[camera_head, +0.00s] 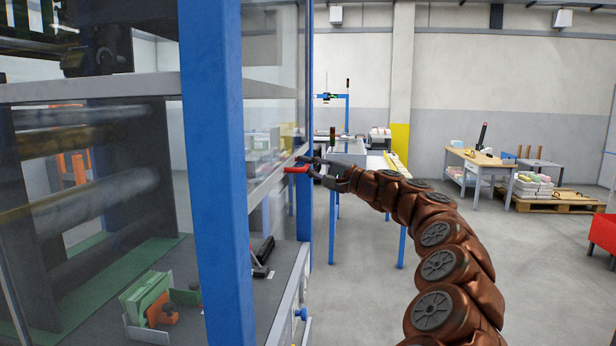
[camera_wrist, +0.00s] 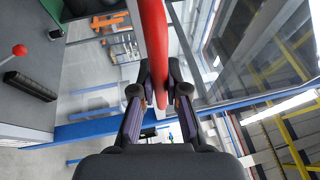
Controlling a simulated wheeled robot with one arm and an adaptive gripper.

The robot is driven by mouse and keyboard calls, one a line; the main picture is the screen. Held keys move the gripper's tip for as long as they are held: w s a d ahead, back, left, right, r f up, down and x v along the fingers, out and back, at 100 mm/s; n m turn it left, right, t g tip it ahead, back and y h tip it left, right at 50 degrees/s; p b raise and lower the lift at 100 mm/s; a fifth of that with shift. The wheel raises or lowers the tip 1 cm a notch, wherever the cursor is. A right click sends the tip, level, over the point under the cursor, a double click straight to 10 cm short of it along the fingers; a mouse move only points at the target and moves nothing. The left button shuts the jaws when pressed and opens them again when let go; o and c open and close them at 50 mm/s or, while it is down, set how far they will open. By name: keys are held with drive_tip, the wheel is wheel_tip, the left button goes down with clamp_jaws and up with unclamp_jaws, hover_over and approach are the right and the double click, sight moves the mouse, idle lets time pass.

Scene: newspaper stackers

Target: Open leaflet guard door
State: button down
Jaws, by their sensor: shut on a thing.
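The leaflet guard door (camera_head: 270,85) is a clear panel with a grey lower rail, between blue posts on the left of the head view. It looks roughly in line with the frame. A red handle (camera_head: 296,170) sticks out at its lower right corner. In the wrist view the red handle (camera_wrist: 154,40) runs down between the fingers. My gripper (camera_head: 309,165) is shut on the handle; it also shows in the wrist view (camera_wrist: 160,78).
A blue post (camera_head: 212,200) stands close on the left. Inside the machine are rollers (camera_head: 90,200) and green leaflets (camera_head: 148,296). A workbench (camera_head: 478,160) and a pallet (camera_head: 558,201) stand at the back right. The grey floor between is clear.

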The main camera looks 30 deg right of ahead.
wheel_tip(320, 180, up, 11)
drive_tip(key=p, duration=0.6)
drive_tip(key=shift+d+f, duration=0.1)
drive_tip(key=c, duration=1.2)
unclamp_jaws()
drive_tip(key=v, duration=1.2)
